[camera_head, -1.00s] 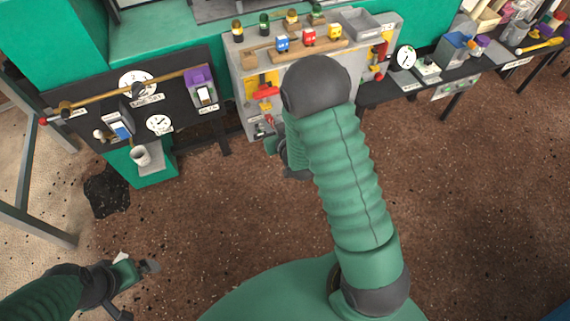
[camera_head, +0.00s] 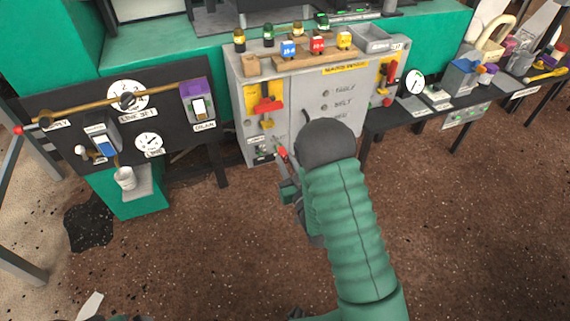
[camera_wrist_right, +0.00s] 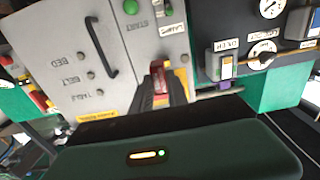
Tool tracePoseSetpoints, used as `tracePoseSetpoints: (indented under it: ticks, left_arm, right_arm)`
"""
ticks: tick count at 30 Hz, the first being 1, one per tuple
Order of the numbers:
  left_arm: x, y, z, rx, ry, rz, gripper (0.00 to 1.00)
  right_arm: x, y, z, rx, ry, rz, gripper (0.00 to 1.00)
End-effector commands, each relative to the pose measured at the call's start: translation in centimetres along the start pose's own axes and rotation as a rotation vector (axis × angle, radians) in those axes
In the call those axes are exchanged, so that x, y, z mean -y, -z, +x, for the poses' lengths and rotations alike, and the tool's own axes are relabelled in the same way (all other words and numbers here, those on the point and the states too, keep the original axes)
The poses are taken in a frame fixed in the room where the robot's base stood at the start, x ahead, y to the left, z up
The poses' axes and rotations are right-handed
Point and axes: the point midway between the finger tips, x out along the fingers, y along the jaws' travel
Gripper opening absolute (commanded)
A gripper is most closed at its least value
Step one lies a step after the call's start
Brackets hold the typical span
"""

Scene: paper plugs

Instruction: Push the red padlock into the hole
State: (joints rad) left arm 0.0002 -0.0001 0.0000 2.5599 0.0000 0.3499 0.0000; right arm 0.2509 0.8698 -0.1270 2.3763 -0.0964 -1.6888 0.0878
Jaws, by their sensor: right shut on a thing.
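My right gripper (camera_head: 284,163) is low in front of the grey cabinet, shut on a small red thing (camera_head: 282,152). In the right wrist view, red (camera_wrist_right: 158,68) shows between the two dark fingers; its shape is too hidden to confirm a padlock. A red labelled block (camera_head: 317,45) stands on the cabinet top between a blue and a yellow one. A red switch handle (camera_head: 267,105) sits on a yellow plate above my right gripper. I cannot tell which hole is meant. Only a sliver of my left gripper (camera_head: 122,317) shows at the bottom edge.
A table with tools (camera_head: 430,115) stands right. The brown floor in front is clear.

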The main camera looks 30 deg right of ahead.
Motion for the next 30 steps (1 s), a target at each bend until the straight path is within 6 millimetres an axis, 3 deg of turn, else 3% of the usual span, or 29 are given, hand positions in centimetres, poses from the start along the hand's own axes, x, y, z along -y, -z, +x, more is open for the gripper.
tracePoseSetpoints:
  ticks: [13,30]
  left_arm:
    - [0.0,0.0,0.1,0.000,0.000,0.000,1.00]
    - [0.0,0.0,0.1,0.000,0.000,0.000,1.00]
  right_arm:
    - [0.1,0.1,4.6,-0.002,0.001,-0.001,0.00]
    - [0.1,0.1,5.0,-0.001,0.001,-0.001,0.00]
